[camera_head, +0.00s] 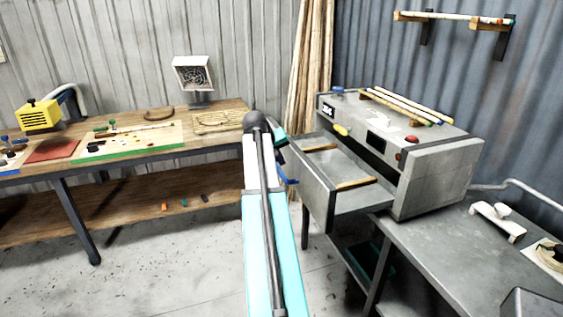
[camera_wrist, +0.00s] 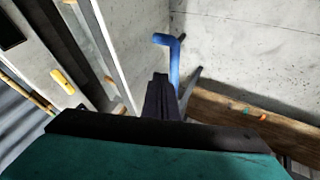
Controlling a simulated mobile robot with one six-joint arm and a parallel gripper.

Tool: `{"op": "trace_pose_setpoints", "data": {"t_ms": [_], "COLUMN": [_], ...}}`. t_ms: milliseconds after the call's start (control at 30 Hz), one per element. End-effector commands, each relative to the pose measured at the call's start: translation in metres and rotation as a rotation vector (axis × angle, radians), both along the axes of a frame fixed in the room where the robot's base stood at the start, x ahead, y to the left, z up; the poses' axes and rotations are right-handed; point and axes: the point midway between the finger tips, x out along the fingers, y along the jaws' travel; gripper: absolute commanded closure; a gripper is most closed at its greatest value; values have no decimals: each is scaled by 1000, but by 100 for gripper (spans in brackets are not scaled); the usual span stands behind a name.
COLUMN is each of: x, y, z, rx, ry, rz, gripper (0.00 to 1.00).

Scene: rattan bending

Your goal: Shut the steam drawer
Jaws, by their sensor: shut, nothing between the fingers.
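The steam drawer (camera_head: 345,200) is pulled out from the left face of the grey steam box (camera_head: 440,170) in the head view. Its grey front panel (camera_head: 312,195) faces my arm, and two wooden strips lie across its inside. A blue handle (camera_head: 291,181) on the front is partly hidden by my arm; the wrist view shows the blue handle (camera_wrist: 173,55) just beyond my fingers. My gripper (camera_wrist: 161,80) is shut and empty, beside the drawer front. I cannot tell whether it touches the handle or panel. My arm hides most of the gripper in the head view.
A wooden workbench (camera_head: 215,106) with boards and tools stands at the left. Wooden rods (camera_head: 395,105) lie on the steam box top. A metal table (camera_head: 440,255) with a white fixture (camera_head: 497,220) is at the right. The concrete floor (camera_head: 170,265) at left is mostly free.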

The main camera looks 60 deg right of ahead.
Motion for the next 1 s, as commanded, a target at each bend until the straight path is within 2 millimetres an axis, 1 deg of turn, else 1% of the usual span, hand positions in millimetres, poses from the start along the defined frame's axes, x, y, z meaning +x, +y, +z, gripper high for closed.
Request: {"op": "trace_pose_setpoints", "data": {"t_ms": [167,600,733,1000], "x": [0,1,1,2], "y": [-10,-41,-48,-55], "z": [-12,-52,-62,-72], "rx": [1,3,1,0], "ry": [1,1,1,-1], "rz": [-2,-1,-1,-1], "gripper": [100,100,100,100]}}
